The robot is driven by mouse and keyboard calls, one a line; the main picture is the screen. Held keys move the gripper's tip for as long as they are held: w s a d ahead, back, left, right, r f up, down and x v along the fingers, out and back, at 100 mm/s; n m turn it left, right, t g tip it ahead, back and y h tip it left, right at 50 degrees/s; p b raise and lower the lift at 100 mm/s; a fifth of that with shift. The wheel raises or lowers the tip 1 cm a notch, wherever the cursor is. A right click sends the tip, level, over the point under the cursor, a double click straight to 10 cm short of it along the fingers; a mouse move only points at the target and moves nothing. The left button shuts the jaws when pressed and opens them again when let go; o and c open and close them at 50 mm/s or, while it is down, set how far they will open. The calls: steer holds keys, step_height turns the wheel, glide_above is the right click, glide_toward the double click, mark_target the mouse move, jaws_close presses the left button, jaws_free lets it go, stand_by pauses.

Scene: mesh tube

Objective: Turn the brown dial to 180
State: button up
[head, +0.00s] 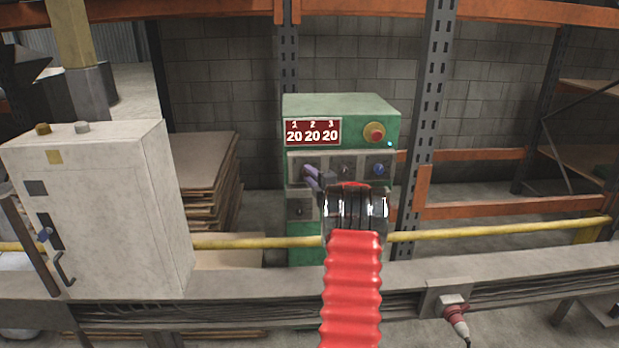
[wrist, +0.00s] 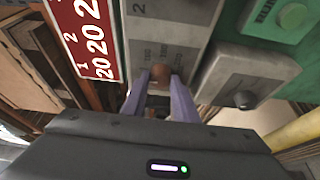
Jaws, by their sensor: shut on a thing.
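The brown dial (wrist: 160,74) shows in the wrist view between the tips of my gripper (wrist: 160,84), whose purple fingers are shut on it from both sides.
A blue knob (head: 379,169) and a red button (head: 375,132) are on the box's right side. A dark knob (wrist: 245,99) shows in the wrist view. A yellow rail (head: 255,242) and grey beam (head: 240,282) cross in front. A white cabinet (head: 110,215) stands left.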

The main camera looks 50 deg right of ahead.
steer(key=shift+d+f+m, duration=0.1)
steer(key=shift+f+m, duration=0.1)
steer(key=shift+m, duration=0.1)
steer(key=m, duration=0.2)
steer(key=shift+f+m+t+h, duration=0.2)
steer(key=shift+m+t+h, duration=0.2)
steer(key=m, duration=0.2)
steer(key=m+h, duration=0.1)
steer(key=m, duration=0.1)
steer(key=m+h, duration=0.1)
steer(key=m, duration=0.1)
steer(key=shift+w+f+t, duration=0.1)
steer(key=shift+f+t, duration=0.15)
steer(key=shift+t, duration=0.05)
steer(key=m+h, duration=0.1)
steer(key=m, duration=0.2)
steer(key=m+g+h, duration=0.1)
steer(key=m+h, duration=0.1)
steer(key=m, duration=0.1)
steer(key=shift+w+a+f, duration=0.1)
steer(key=shift+a+f, duration=0.05)
steer(key=shift+a, duration=0.05)
steer(key=m+g+h, duration=0.1)
steer(key=m, duration=0.2)
steer(key=m+h, duration=0.1)
steer(key=m, duration=0.2)
steer(key=shift+w+a+m+g+h, duration=0.1)
steer(key=shift+m+g+h, duration=0.2)
steer(key=shift+g+h, duration=0.1)
